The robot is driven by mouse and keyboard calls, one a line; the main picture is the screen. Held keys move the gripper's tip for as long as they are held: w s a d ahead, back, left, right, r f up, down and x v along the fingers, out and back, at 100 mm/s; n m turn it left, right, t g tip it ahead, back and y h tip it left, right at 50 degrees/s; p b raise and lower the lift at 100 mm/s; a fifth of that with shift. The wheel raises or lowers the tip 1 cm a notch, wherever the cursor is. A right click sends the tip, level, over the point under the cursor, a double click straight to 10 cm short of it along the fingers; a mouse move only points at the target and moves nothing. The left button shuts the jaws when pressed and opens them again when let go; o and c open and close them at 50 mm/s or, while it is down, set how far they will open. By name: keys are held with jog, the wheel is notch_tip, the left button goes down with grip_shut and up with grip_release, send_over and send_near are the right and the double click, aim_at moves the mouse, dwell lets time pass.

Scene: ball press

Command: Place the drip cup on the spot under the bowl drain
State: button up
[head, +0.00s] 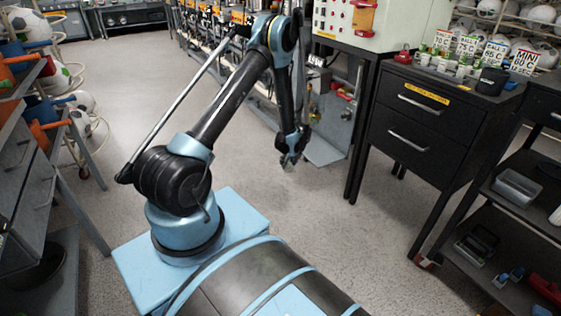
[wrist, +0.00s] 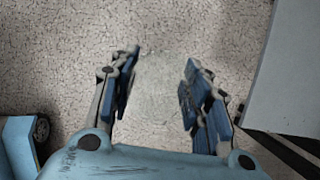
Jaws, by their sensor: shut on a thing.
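My gripper (head: 289,157) hangs pointing down over open floor, left of the grey plate at the foot of the machine. In the wrist view my gripper (wrist: 164,62) has its blue-padded fingers set apart around a faint, clear round thing (wrist: 160,92), which looks like the drip cup. In the head view a small translucent shape, likely the same cup (head: 288,167), shows at the fingertips. Its outline is hard to make out. I cannot pick out the bowl drain or the spot under it in either view.
The grey plate (head: 325,152) lies low beside the machine, and a pale panel edge (wrist: 290,75) shows at right in the wrist view. A black drawer cabinet (head: 410,150) stands to the right. A black-legged bench with a pale green box (head: 385,25) stands behind. The floor (head: 290,220) in front is clear.

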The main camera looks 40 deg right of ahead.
jog(key=shift+w+a, duration=0.1)
jog(key=shift+a, duration=0.1)
